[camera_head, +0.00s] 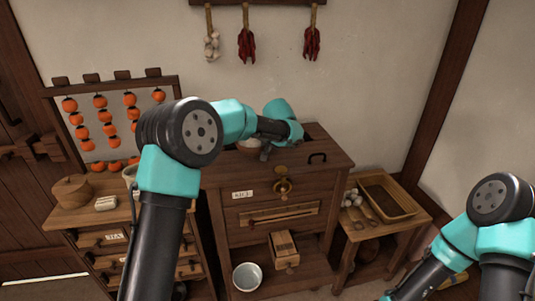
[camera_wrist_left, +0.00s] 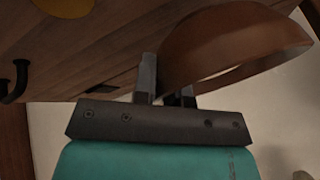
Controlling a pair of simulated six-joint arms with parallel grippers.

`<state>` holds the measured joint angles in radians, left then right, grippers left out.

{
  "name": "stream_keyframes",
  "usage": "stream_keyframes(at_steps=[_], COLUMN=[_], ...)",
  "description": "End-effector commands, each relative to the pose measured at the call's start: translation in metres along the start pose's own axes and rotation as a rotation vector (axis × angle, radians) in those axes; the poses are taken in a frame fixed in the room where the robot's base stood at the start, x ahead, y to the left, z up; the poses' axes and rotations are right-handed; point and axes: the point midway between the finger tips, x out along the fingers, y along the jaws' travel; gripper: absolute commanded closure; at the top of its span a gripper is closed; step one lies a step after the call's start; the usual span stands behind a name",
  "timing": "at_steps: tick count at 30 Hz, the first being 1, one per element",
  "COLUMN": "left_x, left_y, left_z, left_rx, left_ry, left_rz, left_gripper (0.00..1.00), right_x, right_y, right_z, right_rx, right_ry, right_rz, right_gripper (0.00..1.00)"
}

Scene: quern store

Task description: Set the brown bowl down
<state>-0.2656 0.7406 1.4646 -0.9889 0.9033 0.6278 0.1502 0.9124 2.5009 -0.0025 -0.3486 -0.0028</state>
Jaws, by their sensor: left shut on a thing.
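The brown bowl (camera_wrist_left: 245,45) fills the upper right of the left wrist view, with its edge between the fingers of my left gripper (camera_wrist_left: 167,82). My left gripper is shut on it. In the head view the bowl (camera_head: 249,147) is small and partly hidden by my arm, over the back left of the wooden cabinet's top (camera_head: 318,150). The left gripper (camera_head: 265,152) shows beside it, mostly hidden behind my wrist. I cannot tell whether the bowl touches the cabinet top. My right arm is at the right edge, and its gripper is out of view.
A low table (camera_head: 362,232) at right bears a wicker tray (camera_head: 388,195). A drawer stand at left bears a round lidded box (camera_head: 72,190).

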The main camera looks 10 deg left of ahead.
Motion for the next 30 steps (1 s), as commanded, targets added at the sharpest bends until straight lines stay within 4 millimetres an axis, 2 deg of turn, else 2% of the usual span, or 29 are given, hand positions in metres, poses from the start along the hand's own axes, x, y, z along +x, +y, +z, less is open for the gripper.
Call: stream_keyframes(at_steps=[5,14,27,28,30], left_x=[0.001,0.029,0.033,0.033,0.033], left_y=[0.001,0.012,0.014,0.014,0.014], left_z=[0.001,0.012,0.013,0.013,0.013], left_rx=[0.000,0.000,0.000,0.000,0.000], left_ry=[0.000,-0.001,0.001,0.000,0.000], left_rz=[-0.001,-0.001,-0.001,0.000,0.000], left_gripper=[1.00,1.00,1.00,0.85,0.78], right_x=[0.000,0.000,0.000,0.000,0.000], right_y=[0.000,0.000,0.000,0.000,0.000], right_z=[0.000,0.000,0.000,0.000,0.000], right_rx=[0.000,0.000,0.000,0.000,0.000], right_ry=[0.000,0.000,0.000,0.000,0.000], right_rz=[0.000,0.000,0.000,0.000,0.000], right_gripper=[1.00,1.00,1.00,1.00,1.00])
